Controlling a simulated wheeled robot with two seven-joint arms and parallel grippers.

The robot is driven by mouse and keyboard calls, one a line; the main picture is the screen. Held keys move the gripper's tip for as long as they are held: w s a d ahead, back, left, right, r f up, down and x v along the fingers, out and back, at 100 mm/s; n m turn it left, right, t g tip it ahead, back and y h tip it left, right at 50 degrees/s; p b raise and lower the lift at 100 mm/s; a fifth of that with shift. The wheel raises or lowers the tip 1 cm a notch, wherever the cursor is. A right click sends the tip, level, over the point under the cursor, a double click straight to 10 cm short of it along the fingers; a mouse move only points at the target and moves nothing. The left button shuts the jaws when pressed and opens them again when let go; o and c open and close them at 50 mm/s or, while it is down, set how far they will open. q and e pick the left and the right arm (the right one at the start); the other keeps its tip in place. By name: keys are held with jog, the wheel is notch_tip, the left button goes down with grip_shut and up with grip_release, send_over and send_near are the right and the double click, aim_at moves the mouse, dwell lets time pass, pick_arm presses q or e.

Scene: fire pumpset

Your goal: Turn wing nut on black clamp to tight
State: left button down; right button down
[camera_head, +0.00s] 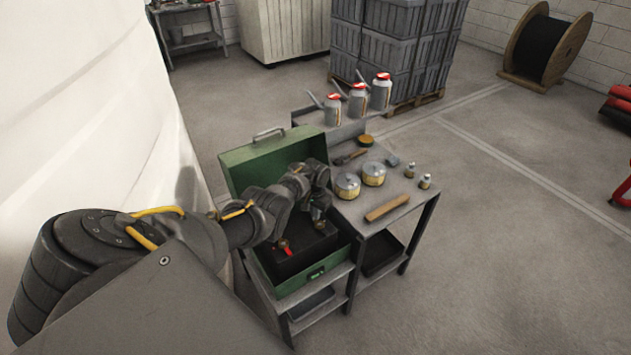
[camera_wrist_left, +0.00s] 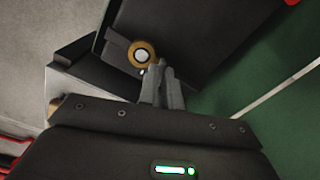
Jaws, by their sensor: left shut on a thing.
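A black battery (camera_head: 300,252) sits in an open green metal box (camera_head: 262,160). A red clamp (camera_head: 285,247) is on the battery's near left terminal. The black clamp (camera_head: 318,215) is at the far right terminal, mostly hidden under my left gripper (camera_head: 317,203). In the left wrist view, a brass ring around a pale post (camera_wrist_left: 142,55) lies just left of the fingertips. My left gripper's fingers (camera_wrist_left: 163,72) are nearly together, shut on a small part beside the post, apparently the wing nut; it is largely hidden between them. My right gripper is not in view.
The box stands on a metal workbench (camera_head: 395,220) with round tins (camera_head: 348,186), a wooden block (camera_head: 387,208), small bottles (camera_head: 425,181) and a brush. Oil cans (camera_head: 357,100) stand behind. The box's raised lid is close behind my left arm.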

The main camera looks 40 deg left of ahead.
pick_arm(q)
jog(key=shift+w+m, duration=0.1)
jog(key=shift+m, duration=0.6)
jog(key=c, duration=1.6)
grip_release()
notch_tip(320, 180, up, 11)
jog(key=p, duration=0.3)
jog(key=shift+f+p, duration=0.1)
jog(key=shift+p, duration=0.2)
